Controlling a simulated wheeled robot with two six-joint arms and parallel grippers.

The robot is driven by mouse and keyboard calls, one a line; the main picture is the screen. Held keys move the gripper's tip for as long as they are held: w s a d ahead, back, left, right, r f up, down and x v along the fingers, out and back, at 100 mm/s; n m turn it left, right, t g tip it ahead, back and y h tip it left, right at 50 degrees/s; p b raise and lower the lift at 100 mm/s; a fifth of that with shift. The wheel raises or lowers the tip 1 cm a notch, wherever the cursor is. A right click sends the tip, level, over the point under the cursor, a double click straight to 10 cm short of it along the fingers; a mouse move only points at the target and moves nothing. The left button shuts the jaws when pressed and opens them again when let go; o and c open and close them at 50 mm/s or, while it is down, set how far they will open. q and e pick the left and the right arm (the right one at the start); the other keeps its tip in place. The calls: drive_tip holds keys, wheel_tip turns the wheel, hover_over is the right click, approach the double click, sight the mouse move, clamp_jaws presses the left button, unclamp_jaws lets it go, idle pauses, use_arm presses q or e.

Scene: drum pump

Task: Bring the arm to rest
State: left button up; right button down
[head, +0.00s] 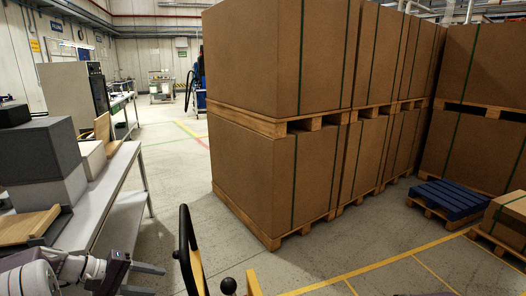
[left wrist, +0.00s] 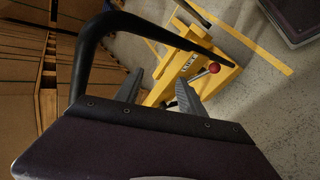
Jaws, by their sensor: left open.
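My left arm (head: 35,280) comes in at the lower left of the head view, beside the grey bench. A black looped handle (head: 188,250) stands to the right of the gripper in the head view. In the wrist view the black handle (left wrist: 165,33) arches around the fingers; I cannot tell the gap. My right gripper is out of view.
A yellow frame (left wrist: 205,65) with a red ball knob (left wrist: 214,68) lies beyond the fingers. A black knob (head: 228,286) shows beside the handle. The bench (head: 110,190) carries boxes on the left. Stacked cartons (head: 255,175) fill the centre.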

use_arm(q)
drive_tip(key=s+d+f+m+g+y, duration=0.1)
drive_tip(key=s+d+f+m+y, duration=0.4)
drive_tip(key=s, duration=0.3)
drive_tip(key=s+d+f+m+g+y, duration=0.2)
drive_tip(key=s+d+f+m+y, duration=0.15)
drive_tip(key=s+d, duration=0.5)
wheel_tip(320, 180, up, 16)
drive_tip(key=s+g+p, duration=0.1)
drive_tip(key=s+p, duration=0.1)
drive_tip(key=p, duration=1.4)
drive_tip(key=shift+a+f, duration=0.15)
drive_tip(key=shift+f, duration=0.1)
